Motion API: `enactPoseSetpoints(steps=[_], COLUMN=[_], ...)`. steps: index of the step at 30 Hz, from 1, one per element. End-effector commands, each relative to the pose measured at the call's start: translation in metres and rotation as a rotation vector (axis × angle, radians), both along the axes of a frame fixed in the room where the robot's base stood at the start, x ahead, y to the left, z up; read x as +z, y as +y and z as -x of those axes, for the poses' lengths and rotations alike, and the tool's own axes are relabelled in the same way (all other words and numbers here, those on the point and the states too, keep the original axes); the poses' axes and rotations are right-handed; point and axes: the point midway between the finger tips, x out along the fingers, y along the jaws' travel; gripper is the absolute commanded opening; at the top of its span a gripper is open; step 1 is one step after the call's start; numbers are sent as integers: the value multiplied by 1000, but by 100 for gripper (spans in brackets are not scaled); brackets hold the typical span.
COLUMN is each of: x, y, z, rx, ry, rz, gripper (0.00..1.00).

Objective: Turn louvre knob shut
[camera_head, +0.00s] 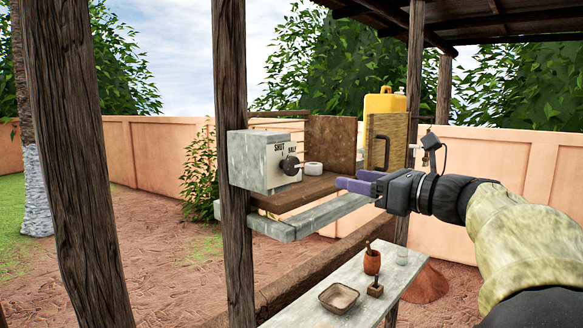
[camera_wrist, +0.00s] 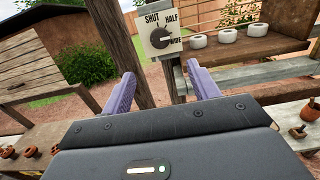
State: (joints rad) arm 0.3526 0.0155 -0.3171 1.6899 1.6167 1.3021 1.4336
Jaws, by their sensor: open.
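The louvre knob (camera_head: 289,165) is dark and round, on the pale front plate of a grey box (camera_head: 258,160) fixed by a wooden post. In the wrist view the knob (camera_wrist: 161,38) sits on a plate (camera_wrist: 151,50) marked SHUT, HALF and WIDE. Its pointer seems to lie to the right, near WIDE, though it is small to read. My gripper (camera_head: 352,184) is open and empty, with purple fingers, to the right of the knob and apart from it. In the wrist view the knob shows beyond the gap between my fingertips (camera_wrist: 163,76).
A wooden shelf (camera_head: 310,190) beside the box holds white rings (camera_wrist: 228,35). A grey beam (camera_head: 310,217) runs below it. A yellow container (camera_head: 384,120) stands behind my gripper. A bench (camera_head: 340,300) below bears a dish (camera_head: 338,298) and a brown pot (camera_head: 372,263). Wooden posts (camera_head: 235,110) stand left.

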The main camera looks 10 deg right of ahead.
Motion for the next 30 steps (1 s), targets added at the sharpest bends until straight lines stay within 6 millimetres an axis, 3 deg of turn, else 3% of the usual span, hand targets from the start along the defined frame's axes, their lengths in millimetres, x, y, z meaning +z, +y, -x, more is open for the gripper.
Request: enactPoseSetpoints(steps=[11, 30], x=[1, 3], y=[12, 77], z=[-16, -106], rx=[3, 3], ry=[4, 4], rz=[2, 3], gripper=[60, 60])
